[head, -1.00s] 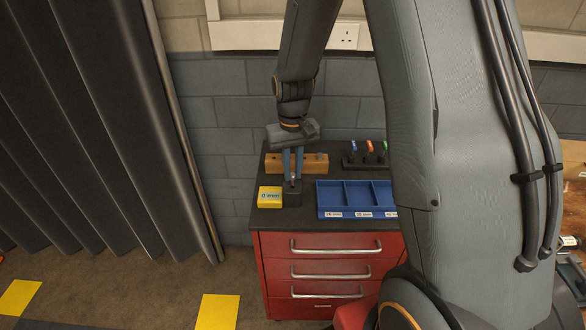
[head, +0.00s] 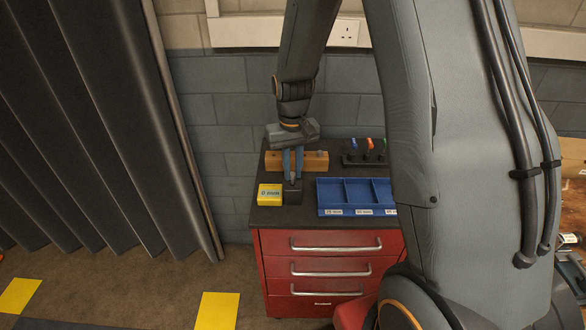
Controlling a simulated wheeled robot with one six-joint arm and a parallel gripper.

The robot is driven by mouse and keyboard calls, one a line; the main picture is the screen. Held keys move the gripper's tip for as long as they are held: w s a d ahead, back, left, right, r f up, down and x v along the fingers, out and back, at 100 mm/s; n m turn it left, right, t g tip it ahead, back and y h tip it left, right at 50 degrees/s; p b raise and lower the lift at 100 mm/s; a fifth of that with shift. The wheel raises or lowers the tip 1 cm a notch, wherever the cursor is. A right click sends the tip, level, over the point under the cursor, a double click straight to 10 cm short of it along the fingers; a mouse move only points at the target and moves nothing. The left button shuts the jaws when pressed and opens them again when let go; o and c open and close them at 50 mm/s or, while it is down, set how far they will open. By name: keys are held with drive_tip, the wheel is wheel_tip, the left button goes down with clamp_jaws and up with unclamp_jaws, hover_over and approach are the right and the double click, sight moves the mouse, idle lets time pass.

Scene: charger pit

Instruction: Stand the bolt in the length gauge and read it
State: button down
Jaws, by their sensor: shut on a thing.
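The length gauge shows in the head view as a small black block (head: 294,197) with a yellow readout box (head: 270,194) at its left, on top of the red cabinet. The readout seems to show 0 mm, in small print. My gripper (head: 292,178) points down right over the black block, its two blue fingers close together. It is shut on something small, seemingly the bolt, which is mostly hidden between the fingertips. I cannot tell whether the bolt touches the block.
A blue tray (head: 344,211) with labelled compartments lies right of the gauge. A wooden block (head: 314,161) stands behind my gripper. A black rack with coloured-handled tools (head: 368,152) stands at the back right. The cabinet's dark top (head: 265,218) is bare at its front left.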

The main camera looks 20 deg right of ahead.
sight(293, 174)
drive_tip(key=shift+f+b, duration=0.55)
drive_tip(key=shift+f, duration=0.6)
drive_tip(key=c, duration=1.6)
unclamp_jaws()
drive_tip(key=shift+r, duration=0.1)
drive_tip(key=shift+r+b, duration=0.85)
drive_tip(key=shift+r, duration=2.95)
drive_tip(key=shift+t, duration=0.6)
drive_tip(key=s, duration=1.7)
